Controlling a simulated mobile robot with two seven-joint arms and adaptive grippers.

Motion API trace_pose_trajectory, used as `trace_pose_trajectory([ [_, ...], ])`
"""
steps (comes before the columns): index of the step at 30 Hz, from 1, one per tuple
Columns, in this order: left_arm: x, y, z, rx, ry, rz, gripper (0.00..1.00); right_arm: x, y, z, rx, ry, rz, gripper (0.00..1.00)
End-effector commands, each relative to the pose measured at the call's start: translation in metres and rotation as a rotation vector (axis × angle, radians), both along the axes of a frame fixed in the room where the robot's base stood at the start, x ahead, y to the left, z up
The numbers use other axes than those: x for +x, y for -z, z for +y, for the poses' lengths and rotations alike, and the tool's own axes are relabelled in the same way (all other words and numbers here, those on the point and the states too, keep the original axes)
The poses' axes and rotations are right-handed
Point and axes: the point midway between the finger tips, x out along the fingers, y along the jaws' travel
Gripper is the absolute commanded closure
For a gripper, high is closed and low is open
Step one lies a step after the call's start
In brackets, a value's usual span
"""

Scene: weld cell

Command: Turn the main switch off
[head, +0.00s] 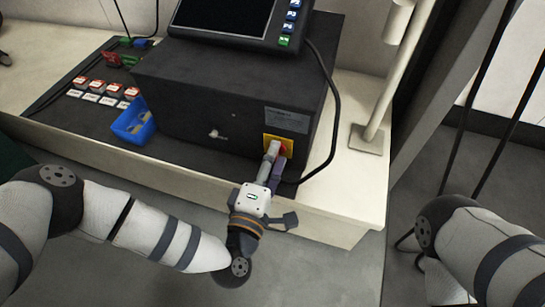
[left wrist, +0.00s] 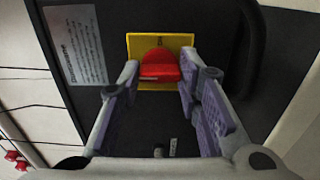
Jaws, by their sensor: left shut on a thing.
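The main switch is a red knob (head: 283,150) on a yellow plate (head: 270,138), on the front of the black box near its right end. In the left wrist view the red knob (left wrist: 160,64) sits in front of the yellow plate (left wrist: 135,46). My left gripper (head: 276,158) reaches up to the switch from the front. In the left wrist view its fingers (left wrist: 158,78) stand on either side of the knob, and it is shut on the knob. The fingers partly hide the knob in the head view. My right gripper is out of view.
The black box (head: 190,115) stands on a pale bench (head: 205,172), with a screen unit (head: 228,20) on top. A blue bin (head: 133,122) and red and white labelled blocks (head: 108,95) lie left. A black cable (head: 336,95) hangs right of the switch, near a pale post (head: 385,95).

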Motion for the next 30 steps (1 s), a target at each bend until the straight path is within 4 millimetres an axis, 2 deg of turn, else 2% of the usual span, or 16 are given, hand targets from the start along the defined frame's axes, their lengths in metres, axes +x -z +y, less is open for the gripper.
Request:
trace_pose_trajectory([
  [5, -0.001, 0.001, -0.001, -0.001, 0.004, 0.003, 0.96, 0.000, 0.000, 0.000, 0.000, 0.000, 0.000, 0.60],
  [6, -0.001, 0.001, -0.001, -0.001, 0.004, 0.003, 0.64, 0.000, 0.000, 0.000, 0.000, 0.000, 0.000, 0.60],
  [8, -0.001, 0.001, -0.001, -0.001, 0.004, 0.003, 0.50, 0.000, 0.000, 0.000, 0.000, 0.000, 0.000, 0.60],
  [9, -0.001, 0.001, -0.001, -0.001, 0.004, 0.002, 0.48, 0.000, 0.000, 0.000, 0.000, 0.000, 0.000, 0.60],
  [17, -0.001, 0.000, 0.000, 0.000, 0.002, 0.001, 0.48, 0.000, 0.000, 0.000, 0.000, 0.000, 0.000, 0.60],
  [19, -0.007, 0.001, 0.001, 0.001, 0.003, 0.002, 0.48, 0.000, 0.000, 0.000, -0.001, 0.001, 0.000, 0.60],
  [30, -0.094, 0.001, 0.029, -0.001, 0.003, 0.006, 0.48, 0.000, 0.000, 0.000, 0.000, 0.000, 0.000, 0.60],
])
